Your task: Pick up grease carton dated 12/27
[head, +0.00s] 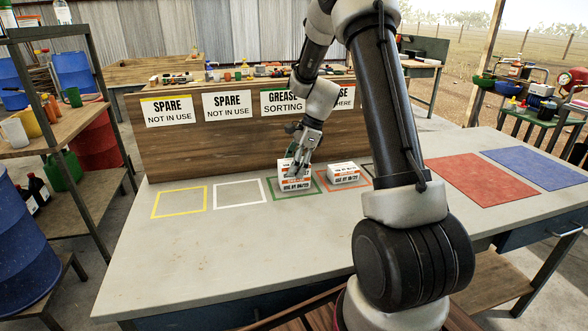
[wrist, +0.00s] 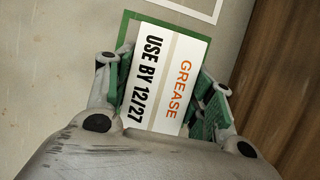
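A white grease carton (wrist: 163,75) with orange and black print lies between my fingers in the wrist view; its label reads GREASE, USE BY 12/27. My gripper (wrist: 162,98) is spread wide, with a green pad along each long side of the carton; contact is unclear. In the head view my gripper (head: 298,160) points down at a stack in the green square (head: 273,196). The upper carton (head: 286,169) is partly hidden by my fingers; a lower carton (head: 296,185) sits beneath it. Their dates are too small to read surely there.
Another carton (head: 344,173) sits in the orange square just right of the stack. Empty yellow (head: 180,202) and white (head: 240,193) squares lie to the left. Red (head: 480,179) and blue (head: 537,168) mats lie at right. A wooden panel (head: 215,148) with signs stands close behind.

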